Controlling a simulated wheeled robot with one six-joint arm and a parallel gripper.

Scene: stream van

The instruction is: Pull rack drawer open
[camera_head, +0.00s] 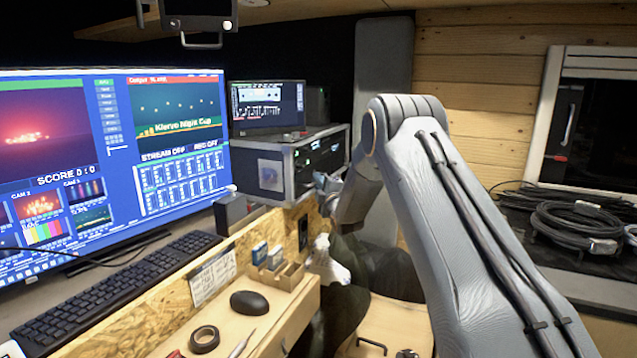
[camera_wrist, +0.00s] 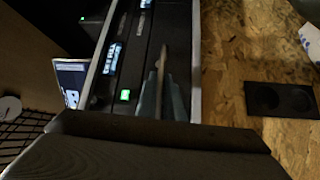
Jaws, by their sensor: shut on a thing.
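The rack (camera_head: 270,178) is a metal-edged case on the wooden desk, under a small monitor. Its dark front faces right in the head view. In the wrist view the dark rack front (camera_wrist: 133,60) runs up the picture, with lit blue labels and a green light. My gripper (camera_head: 325,183) is at the lower part of that front, small and partly hidden by my arm in the head view. In the wrist view my gripper (camera_wrist: 162,98) is shut on a thin bar, the drawer handle (camera_wrist: 163,58). I see no clear gap around the drawer.
A large monitor (camera_head: 170,130), a keyboard (camera_head: 110,295), a mouse (camera_head: 249,303) and a tape roll (camera_head: 204,339) are on the desk at left. A chipboard panel (camera_wrist: 235,60) borders the rack. Coiled cables (camera_head: 575,225) lie at right.

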